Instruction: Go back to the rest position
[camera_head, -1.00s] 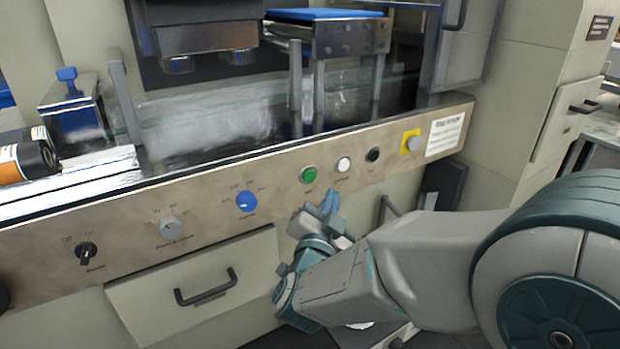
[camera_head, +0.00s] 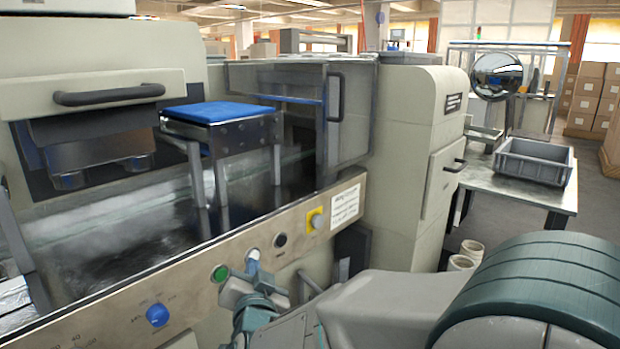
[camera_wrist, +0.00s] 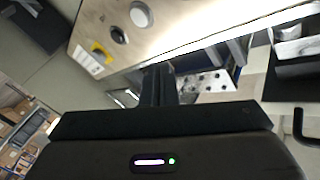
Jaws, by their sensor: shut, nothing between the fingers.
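My gripper (camera_head: 254,268) is in front of the machine's metal control panel (camera_head: 190,283), close to the green button (camera_head: 220,273) and the white button (camera_head: 253,254). In the head view it is small and partly hidden by my wrist, and I cannot tell whether it touches the panel. In the wrist view its dark fingers (camera_wrist: 158,84) are together with nothing between them. The panel also shows at the top of the wrist view (camera_wrist: 175,28).
A black button (camera_head: 280,240) and a yellow-backed knob (camera_head: 316,220) are further right on the panel. A blue-topped stand (camera_head: 213,112) is behind it. A grey crate (camera_head: 533,162) sits on a table at the right, with open floor beyond.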

